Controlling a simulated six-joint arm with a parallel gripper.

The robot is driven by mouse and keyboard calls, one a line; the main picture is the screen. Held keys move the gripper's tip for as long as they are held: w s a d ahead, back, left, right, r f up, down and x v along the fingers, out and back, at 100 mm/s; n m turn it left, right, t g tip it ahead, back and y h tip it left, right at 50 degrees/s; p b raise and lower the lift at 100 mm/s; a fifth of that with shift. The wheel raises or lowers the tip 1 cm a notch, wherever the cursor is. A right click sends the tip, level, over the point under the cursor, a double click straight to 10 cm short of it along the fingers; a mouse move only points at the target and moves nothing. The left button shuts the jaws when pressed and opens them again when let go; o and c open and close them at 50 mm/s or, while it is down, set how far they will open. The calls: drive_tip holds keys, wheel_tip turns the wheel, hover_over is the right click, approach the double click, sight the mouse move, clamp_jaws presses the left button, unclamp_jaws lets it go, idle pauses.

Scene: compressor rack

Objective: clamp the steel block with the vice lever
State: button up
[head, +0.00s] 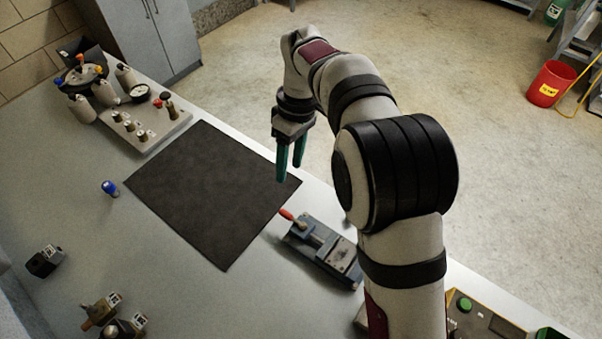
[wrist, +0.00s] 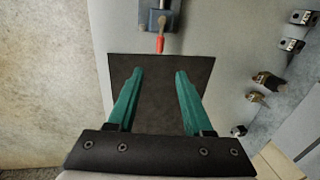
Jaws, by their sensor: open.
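The blue-grey vice (head: 318,252) lies at the near right of the black mat, partly hidden behind my arm. Its lever has a red-orange handle (head: 286,214) that points toward the mat. In the wrist view the vice (wrist: 152,20) is at the top edge, cut off, with the red handle (wrist: 160,44) pointing down toward the mat. I cannot clearly make out a separate steel block. My gripper (head: 290,173) is open and empty above the mat's right corner, apart from the lever. Its two green fingers (wrist: 159,73) show spread in the wrist view.
The black mat (head: 205,190) is bare. A fixture board (head: 150,128) with knobs and a gauge stands at the back left. A blue-topped knob (head: 110,188) and several small valves (head: 100,308) stand at left. A control box (head: 480,312) is at the front right.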

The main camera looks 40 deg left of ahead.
sight(284, 211)
drive_tip(key=s+f, duration=0.1)
drive_tip(key=f, duration=0.8)
drive_tip(key=s+f, duration=0.1)
drive_tip(key=f, duration=0.3)
drive_tip(key=shift+s+f, duration=0.25)
drive_tip(key=shift+s, duration=0.1)
clamp_jaws()
